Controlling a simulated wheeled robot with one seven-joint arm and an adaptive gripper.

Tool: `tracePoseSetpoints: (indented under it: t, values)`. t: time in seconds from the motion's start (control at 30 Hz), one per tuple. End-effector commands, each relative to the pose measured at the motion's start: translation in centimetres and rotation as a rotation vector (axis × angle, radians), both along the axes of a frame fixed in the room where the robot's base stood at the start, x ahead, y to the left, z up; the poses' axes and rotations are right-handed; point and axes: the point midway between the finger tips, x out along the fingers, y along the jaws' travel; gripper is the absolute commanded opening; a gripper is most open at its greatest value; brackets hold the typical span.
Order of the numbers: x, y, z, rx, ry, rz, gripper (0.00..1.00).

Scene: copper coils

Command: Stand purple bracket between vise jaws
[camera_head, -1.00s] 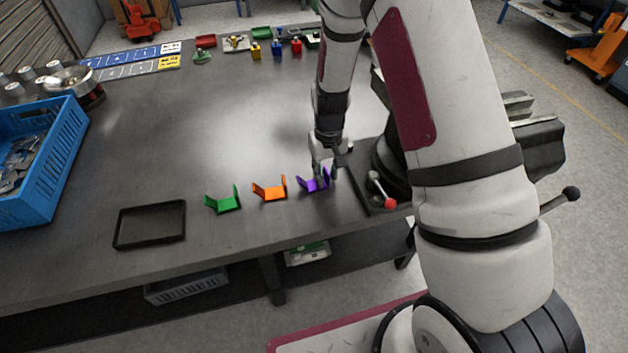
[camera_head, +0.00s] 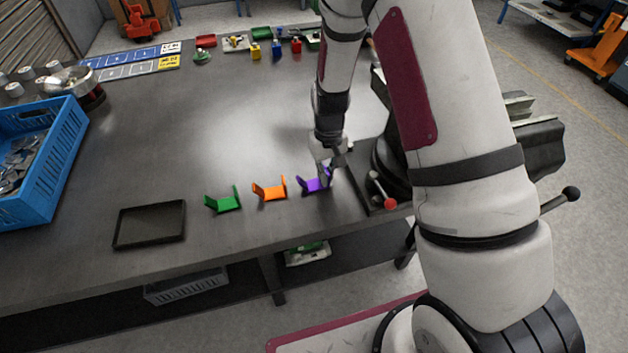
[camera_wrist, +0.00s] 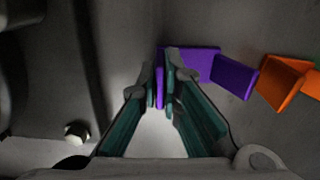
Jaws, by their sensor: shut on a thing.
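The purple bracket (camera_head: 312,185) stands on the table near its front edge, at the right end of a row of brackets. My gripper (camera_head: 328,176) is at the bracket's right side, pointing down. In the wrist view, my gripper (camera_wrist: 162,90) is shut on one upright flange of the purple bracket (camera_wrist: 205,65), with a finger on each side of it. The bracket's base and other flange extend to the right there. The vise (camera_head: 540,145) is at the right, largely hidden behind my arm, so its jaw gap cannot be made out.
An orange bracket (camera_head: 270,190) and a green bracket (camera_head: 224,200) stand to the left. A black tray (camera_head: 150,226) lies further left, and a blue crate (camera_head: 60,165) is at the left edge. A red-knobbed lever (camera_head: 382,190) is just right of my gripper. The table's middle is clear.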

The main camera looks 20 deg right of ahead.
Motion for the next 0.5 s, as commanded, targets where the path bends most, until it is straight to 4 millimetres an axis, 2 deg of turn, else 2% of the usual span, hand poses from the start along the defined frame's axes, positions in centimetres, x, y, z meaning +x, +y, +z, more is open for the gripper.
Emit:
tracePoseSetpoints:
  t: [0.17,0.5]
  values:
    - [0.0,0.0,0.3,0.000,-0.001,0.000,0.00]
    - [0.0,0.0,2.1,0.000,-0.002,0.001,0.00]
